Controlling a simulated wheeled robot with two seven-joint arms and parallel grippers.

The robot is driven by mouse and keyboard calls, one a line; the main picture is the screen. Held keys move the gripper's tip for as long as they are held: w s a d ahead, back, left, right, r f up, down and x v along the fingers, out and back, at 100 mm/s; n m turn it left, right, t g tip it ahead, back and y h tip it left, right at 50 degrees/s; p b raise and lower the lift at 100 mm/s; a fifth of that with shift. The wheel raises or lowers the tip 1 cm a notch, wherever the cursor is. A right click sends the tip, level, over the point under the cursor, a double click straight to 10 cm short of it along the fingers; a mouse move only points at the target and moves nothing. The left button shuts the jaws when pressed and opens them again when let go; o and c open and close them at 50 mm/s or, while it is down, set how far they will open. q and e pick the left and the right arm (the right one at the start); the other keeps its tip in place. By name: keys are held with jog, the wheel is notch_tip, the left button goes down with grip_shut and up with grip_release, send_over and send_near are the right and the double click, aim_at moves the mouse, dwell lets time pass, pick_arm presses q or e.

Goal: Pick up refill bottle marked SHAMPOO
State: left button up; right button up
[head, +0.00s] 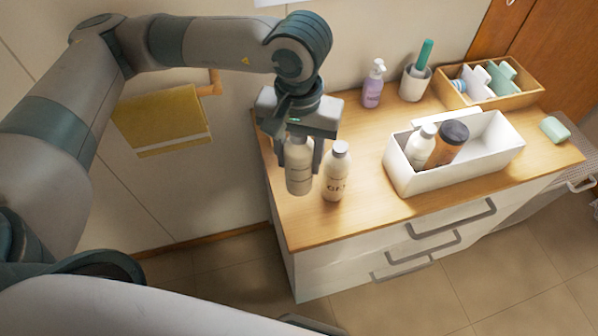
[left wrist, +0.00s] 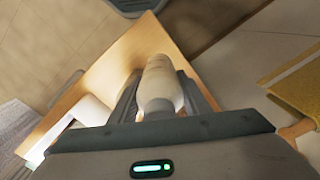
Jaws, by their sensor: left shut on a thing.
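My left gripper (head: 300,160) points down at the left end of the cabinet top and is shut on a white bottle (head: 299,178). The bottle is upright between the fingers; its label is too small to read, and its upper part is partly hidden by the gripper. In the left wrist view the same bottle (left wrist: 161,88) sits between the two fingers. I cannot tell whether its base touches the wood. A second white bottle (head: 336,172) with dark lettering, not clearly legible, stands just right of the gripper. My right gripper is not in view.
A white caddy (head: 462,171) holds a white bottle (head: 420,146) and an orange bottle with a dark cap (head: 446,146). Behind stand a purple pump bottle (head: 374,85), a cup (head: 414,84) and a wooden box (head: 520,97). A yellow towel (head: 163,120) hangs on the wall.

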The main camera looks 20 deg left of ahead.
pick_arm(q)
jog(key=shift+r, duration=1)
